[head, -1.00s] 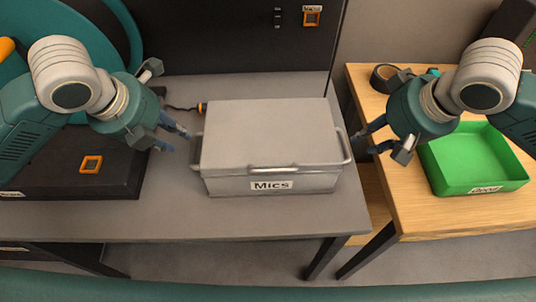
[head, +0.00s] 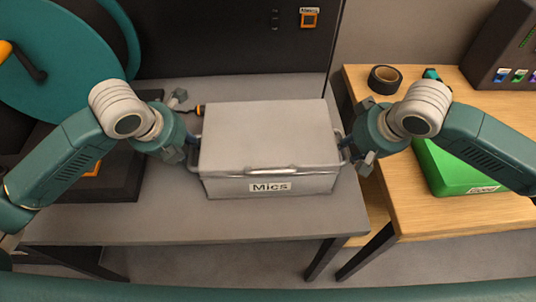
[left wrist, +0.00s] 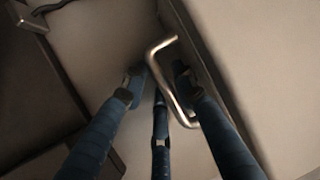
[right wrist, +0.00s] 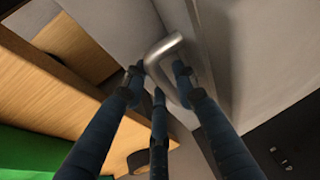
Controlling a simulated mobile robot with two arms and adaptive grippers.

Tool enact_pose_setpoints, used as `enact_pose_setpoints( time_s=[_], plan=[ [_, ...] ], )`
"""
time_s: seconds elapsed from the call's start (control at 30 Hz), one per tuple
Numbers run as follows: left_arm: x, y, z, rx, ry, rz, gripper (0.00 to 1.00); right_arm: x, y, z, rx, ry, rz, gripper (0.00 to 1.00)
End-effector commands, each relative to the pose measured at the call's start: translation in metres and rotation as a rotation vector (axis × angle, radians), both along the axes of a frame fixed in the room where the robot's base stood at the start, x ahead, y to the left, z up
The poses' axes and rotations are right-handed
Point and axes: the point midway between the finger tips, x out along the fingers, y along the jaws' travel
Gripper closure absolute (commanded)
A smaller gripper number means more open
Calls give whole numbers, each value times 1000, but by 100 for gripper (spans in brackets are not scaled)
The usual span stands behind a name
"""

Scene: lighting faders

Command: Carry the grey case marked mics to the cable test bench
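The grey case (head: 265,140), labelled Mics on its front, stands shut on the grey table, with a bar handle on each end and one along the front. My left gripper (head: 188,148) is at its left end. In the left wrist view its fingers (left wrist: 158,88) are spread, with the left end handle (left wrist: 170,85) between them. My right gripper (head: 350,150) is at the right end. In the right wrist view its fingers (right wrist: 158,85) stand apart around the right end handle (right wrist: 165,50). Neither looks closed on its handle. In the head view the fingertips are partly hidden.
The grey table (head: 130,225) has bare room in front of the case. A teal reel (head: 65,40) stands left.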

Motion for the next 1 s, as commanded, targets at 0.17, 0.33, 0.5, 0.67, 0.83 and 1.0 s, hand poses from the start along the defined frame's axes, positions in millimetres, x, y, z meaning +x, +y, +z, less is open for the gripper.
enact_pose_setpoints(
  time_s=[0.17,0.33,0.5,0.67,0.83,1.0],
  plan=[
    [1,-1,-4,0,1,-1,73,1,1,-4,0,0,1,72],
    [1,-1,-4,0,1,-1,73,1,1,-3,0,0,1,72],
    [1,-1,-4,0,1,-1,100,1,1,-3,0,0,1,100],
    [1,-1,-3,-1,1,-1,100,1,1,-3,0,0,1,100],
    [1,-1,-3,-1,1,-1,100,1,1,-3,1,0,1,100],
    [3,-1,2,-3,-6,-1,100,3,2,2,3,-8,1,100]
  ],
)
